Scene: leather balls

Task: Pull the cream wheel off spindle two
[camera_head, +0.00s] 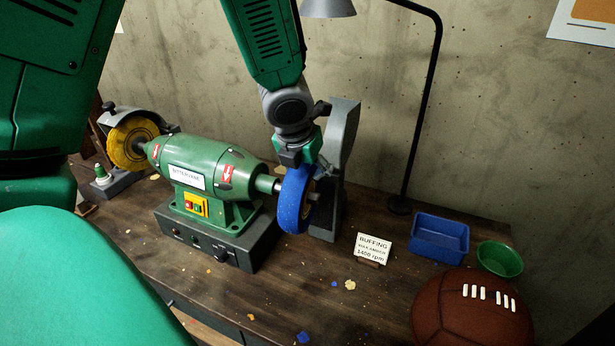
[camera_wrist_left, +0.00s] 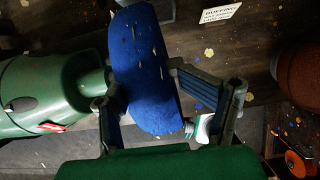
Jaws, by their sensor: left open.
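No cream wheel shows in either view. A blue wheel (camera_head: 294,199) sits on the right spindle of the green grinder (camera_head: 205,167). A yellow wheel (camera_head: 130,143) is on the left spindle, under a metal guard. My left gripper (camera_head: 298,160) is at the top of the blue wheel. In the left wrist view, the gripper's (camera_wrist_left: 166,98) fingers stand apart, one on each side of the blue wheel (camera_wrist_left: 145,65). The finger on the grinder side looks close to the wheel; I cannot tell whether it touches. My right gripper is not in view.
A grey guard (camera_head: 340,165) stands just right of the blue wheel. A buffing sign (camera_head: 373,246), a blue tray (camera_head: 440,238), a green bowl (camera_head: 499,259) and a brown leather ball (camera_head: 470,312) are to the right. The bench front has free room with scattered scraps.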

